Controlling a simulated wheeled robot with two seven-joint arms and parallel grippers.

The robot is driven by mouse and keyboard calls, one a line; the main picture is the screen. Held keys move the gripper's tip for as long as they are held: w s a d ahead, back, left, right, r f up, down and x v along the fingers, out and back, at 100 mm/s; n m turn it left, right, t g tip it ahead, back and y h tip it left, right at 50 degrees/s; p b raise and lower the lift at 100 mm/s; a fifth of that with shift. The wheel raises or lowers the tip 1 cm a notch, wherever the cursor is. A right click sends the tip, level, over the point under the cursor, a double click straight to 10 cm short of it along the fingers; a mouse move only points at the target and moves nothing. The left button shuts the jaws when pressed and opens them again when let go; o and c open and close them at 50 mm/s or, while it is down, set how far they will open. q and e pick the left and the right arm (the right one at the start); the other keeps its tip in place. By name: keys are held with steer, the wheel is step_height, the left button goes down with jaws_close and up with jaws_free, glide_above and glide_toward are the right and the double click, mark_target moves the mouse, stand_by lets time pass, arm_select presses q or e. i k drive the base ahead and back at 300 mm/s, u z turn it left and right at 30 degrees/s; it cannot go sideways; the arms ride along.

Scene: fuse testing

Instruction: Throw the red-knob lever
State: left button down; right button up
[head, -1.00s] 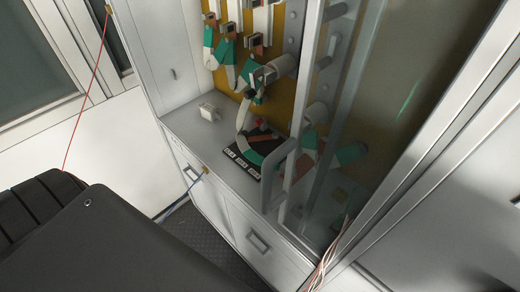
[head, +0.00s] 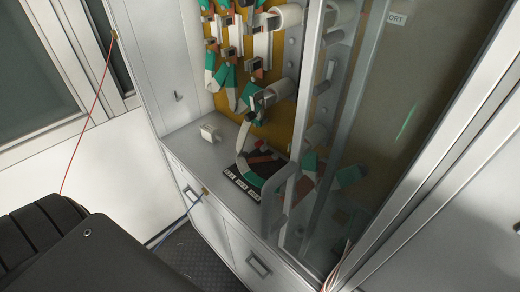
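A black panel with white labels (head: 241,184) lies on the floor of an open grey cabinet, near the middle of the head view. A small reddish spot (head: 262,144) shows at its back, beside a brownish-red bar. It may be the red knob, but it is too small and dark to be sure. A curved white and green band (head: 241,160) passes over the panel and hides part of it. I cannot make out the lever's position. Neither of my grippers is in view.
A glass door (head: 400,120) with a metal frame and grey handle (head: 268,212) stands right of the panel. A small white block (head: 209,132) sits on the cabinet floor. White and green bands hang above. A red wire (head: 85,120) runs at the left. The cabinet's front left is open.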

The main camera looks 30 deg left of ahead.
mark_target(262, 143)
steer(key=u, duration=0.05)
steer(key=k, duration=0.65)
steer(key=u, duration=0.65)
